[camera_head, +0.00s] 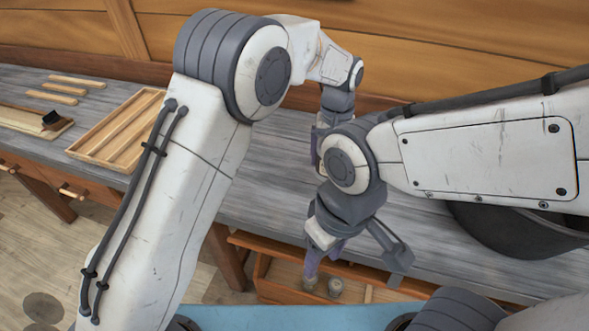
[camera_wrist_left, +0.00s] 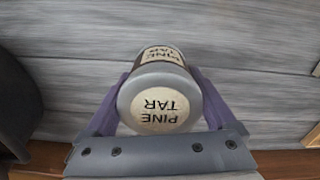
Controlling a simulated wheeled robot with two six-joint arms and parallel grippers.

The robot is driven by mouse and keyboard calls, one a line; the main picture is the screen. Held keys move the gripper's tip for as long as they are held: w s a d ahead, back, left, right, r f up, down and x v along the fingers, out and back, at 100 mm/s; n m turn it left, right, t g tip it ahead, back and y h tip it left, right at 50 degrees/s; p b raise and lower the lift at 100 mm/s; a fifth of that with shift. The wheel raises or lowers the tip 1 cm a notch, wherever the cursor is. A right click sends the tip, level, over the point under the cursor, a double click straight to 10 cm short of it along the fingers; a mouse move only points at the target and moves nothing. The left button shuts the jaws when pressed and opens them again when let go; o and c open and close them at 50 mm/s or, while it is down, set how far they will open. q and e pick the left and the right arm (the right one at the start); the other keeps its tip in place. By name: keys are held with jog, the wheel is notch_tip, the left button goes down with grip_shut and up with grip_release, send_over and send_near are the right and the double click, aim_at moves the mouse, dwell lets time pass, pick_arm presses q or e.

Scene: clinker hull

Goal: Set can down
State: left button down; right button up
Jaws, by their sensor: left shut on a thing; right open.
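The can (camera_wrist_left: 160,106), a grey tin with cream "PINE TAR" labels on its lid and side, sits between the purple fingers of my left gripper (camera_wrist_left: 160,90) in the left wrist view. The fingers are shut on its sides. Grey bench planks lie behind it; I cannot tell whether its base touches them. In the head view the left gripper (camera_head: 319,140) is mostly behind my right arm, and the can is hidden. My right gripper (camera_head: 355,262) is open and empty above the bench's front edge, near an open drawer.
The grey bench (camera_head: 275,160) runs along the wooden hull wall. A slatted wooden tray (camera_head: 118,130) and loose wood strips (camera_head: 60,93) lie at left. A dark tub (camera_head: 510,230) stands at right, partly behind my right arm. The open drawer (camera_head: 280,280) holds small round items.

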pick_arm(q)
jog(key=w+a+f+p, duration=0.1)
jog(key=w+a+f, duration=0.1)
jog(key=a, duration=0.1)
jog(key=w+a+f+p, duration=0.1)
jog(key=w+a+f, duration=0.1)
jog(key=w+a+f+p, duration=0.2)
jog(key=a, duration=0.1)
jog(key=shift+w+a+f, duration=0.15)
jog(key=shift+a+f, duration=0.1)
jog(key=shift+a, duration=0.1)
notch_tip(320, 180, down, 3)
jog(key=shift+f+p, duration=0.1)
jog(key=shift+p, duration=0.7)
jog(key=shift+f, duration=0.3)
jog(key=shift+f, duration=0.1)
jog(key=shift+f, duration=0.15)
grip_release()
